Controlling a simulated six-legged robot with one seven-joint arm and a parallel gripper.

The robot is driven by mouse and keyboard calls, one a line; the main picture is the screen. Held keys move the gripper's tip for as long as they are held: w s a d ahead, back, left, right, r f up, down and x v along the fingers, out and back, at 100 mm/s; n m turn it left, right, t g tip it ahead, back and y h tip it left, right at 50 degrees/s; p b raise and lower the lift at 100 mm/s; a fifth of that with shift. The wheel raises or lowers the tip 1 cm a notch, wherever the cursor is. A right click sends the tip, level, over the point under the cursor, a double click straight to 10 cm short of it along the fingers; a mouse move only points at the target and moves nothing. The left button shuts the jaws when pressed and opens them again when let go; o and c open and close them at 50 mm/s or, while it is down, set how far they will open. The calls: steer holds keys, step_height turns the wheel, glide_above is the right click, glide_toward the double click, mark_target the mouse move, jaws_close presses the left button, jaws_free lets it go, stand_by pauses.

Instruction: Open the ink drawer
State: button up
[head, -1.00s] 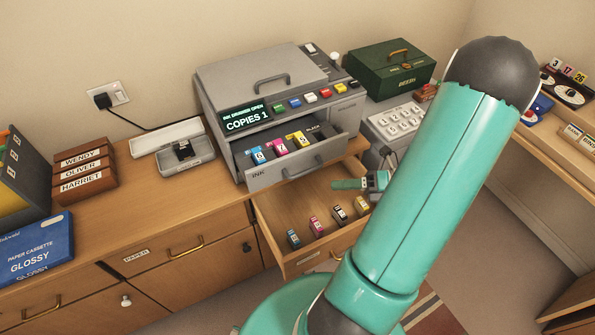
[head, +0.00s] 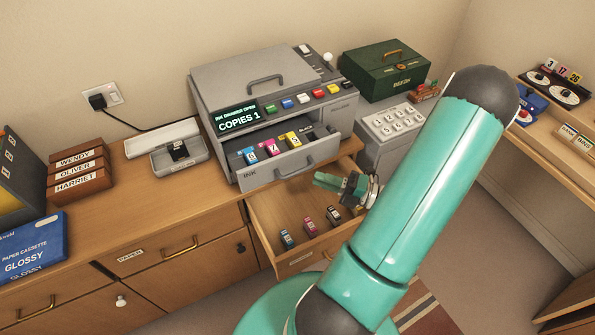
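The ink drawer (head: 283,171) is the grey printer tray marked INK, and it is pulled out from the copier (head: 262,85). It holds a cyan cartridge (head: 250,156), a magenta one (head: 270,148) and a yellow one (head: 290,139); a BLACK label shows at its right. The copier's display (head: 238,118) reads that the ink drawer is open and COPIES 1. My gripper (head: 328,181) is just in front of and right of the ink drawer's handle, above the open wooden drawer, apparently clear of the handle. Its fingers point left; their gap is unclear.
The wooden drawer (head: 270,215) below is open, with several small cartridges inside.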

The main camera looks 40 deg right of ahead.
mark_target(298, 171)
steer(key=x, duration=0.7)
steer(key=shift+w, duration=0.2)
jaws_close()
